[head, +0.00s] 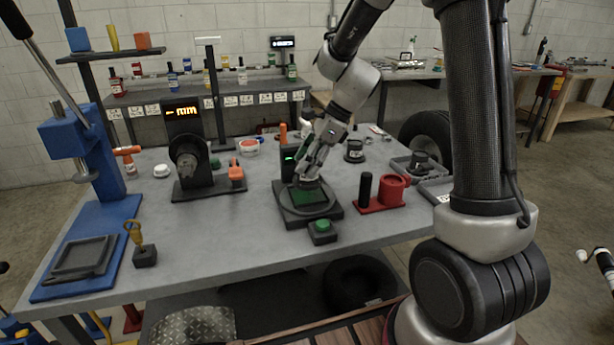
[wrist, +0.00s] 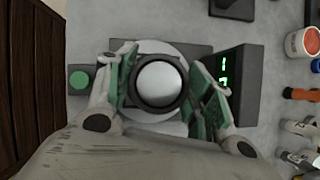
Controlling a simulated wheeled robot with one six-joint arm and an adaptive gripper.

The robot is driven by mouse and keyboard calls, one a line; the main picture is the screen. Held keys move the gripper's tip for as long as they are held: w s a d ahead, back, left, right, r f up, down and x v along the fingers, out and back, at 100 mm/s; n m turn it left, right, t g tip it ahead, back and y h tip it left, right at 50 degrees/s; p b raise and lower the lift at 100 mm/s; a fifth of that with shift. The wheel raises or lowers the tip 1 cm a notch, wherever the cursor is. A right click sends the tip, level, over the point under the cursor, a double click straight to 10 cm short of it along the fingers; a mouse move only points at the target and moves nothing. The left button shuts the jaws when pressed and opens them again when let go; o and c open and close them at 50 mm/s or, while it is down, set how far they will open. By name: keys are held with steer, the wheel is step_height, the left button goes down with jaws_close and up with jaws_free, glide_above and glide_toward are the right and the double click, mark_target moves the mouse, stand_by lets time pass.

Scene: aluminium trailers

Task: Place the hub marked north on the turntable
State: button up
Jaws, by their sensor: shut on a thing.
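The turntable (head: 291,214) is a round grey plate on a dark base near the middle of the bench. In the wrist view its pale disc (wrist: 160,129) shows around and behind the hub. My gripper (head: 308,179) points down over the turntable. In the wrist view its green-padded fingers (wrist: 163,84) are shut on a round hub (wrist: 160,83) with a dark rim and a pale, shiny domed centre. The hub looks roughly centred over the disc. I cannot tell whether it touches the plate. No north marking is readable, and the fingers hide most of the hub in the head view.
A green button box (head: 322,231) stands in front of the turntable. A box with a green display (wrist: 237,88) stands close beside it. A red fixture (head: 392,190) with a black post is to the right. Another dark hub-like part (head: 355,150) stands behind.

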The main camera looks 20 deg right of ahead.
steer(key=shift+f, duration=1.95)
steer(key=shift+f, duration=0.1)
steer(key=o, duration=1.6)
steer(key=v, duration=1.2)
steer(key=shift+s+d+r+n+t+h, duration=0.5)
steer(key=shift+s+d+r+n+h, duration=0.8)
steer(key=shift+s+n, duration=2.55)
steer(key=shift+s+d+r+n+t+h, duration=0.8)
steer(key=shift+s+d+n, duration=0.95)
steer(key=shift+s+n, duration=2.05)
steer(key=shift+s+d+r+n+t+h, duration=0.2)
steer(key=shift+s+d+r+n+h, duration=0.9)
steer(key=shift+s+n, duration=2.7)
